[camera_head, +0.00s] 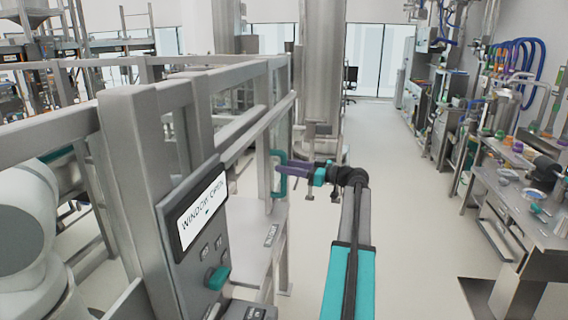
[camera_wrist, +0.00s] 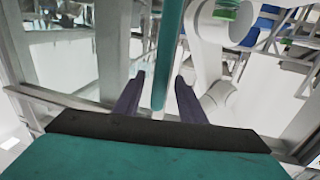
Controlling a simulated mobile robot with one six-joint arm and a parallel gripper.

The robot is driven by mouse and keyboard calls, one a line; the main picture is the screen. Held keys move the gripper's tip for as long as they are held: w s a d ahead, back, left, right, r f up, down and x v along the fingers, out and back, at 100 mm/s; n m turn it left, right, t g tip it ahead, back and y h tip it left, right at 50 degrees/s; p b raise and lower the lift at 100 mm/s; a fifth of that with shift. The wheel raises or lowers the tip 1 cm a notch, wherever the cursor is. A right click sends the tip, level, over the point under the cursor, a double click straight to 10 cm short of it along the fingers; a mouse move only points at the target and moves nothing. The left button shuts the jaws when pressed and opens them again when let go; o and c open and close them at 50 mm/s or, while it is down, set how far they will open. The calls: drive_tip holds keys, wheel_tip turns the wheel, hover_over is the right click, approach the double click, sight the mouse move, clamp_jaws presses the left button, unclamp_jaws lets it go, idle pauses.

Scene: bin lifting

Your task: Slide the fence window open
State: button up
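The fence window (camera_head: 262,128) is a clear pane in a grey metal frame at the centre left of the head view. Its teal handle (camera_head: 282,188) is an upright bar near the window's far end. My gripper (camera_head: 283,169), with dark purple fingers, reaches in from the right at the handle. In the wrist view the teal bar (camera_wrist: 168,45) runs down between the two fingers of my gripper (camera_wrist: 160,77). The fingers are apart, with a gap visible on each side of the bar. Contact with the handle is not visible.
A grey post with a control panel (camera_head: 203,212) labelled with a window sign stands at the near left. A white robot arm (camera_head: 25,235) is behind the fence. A cluttered workbench (camera_head: 520,195) lines the right. The floor (camera_head: 410,220) between is clear.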

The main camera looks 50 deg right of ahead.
sight(273, 157)
drive_tip(key=shift+x, duration=0.8)
clamp_jaws()
drive_tip(key=shift+w+d+b, duration=0.4)
drive_tip(key=shift+d+b, duration=0.15)
drive_tip(key=shift+d, duration=0.15)
drive_tip(key=shift+w+d+b, duration=0.45)
drive_tip(key=shift+d+b, duration=0.1)
drive_tip(key=shift+d, duration=0.15)
drive_tip(key=shift+w+d+b, duration=0.4)
drive_tip(key=shift+d+b, duration=0.15)
drive_tip(key=shift+d, duration=0.15)
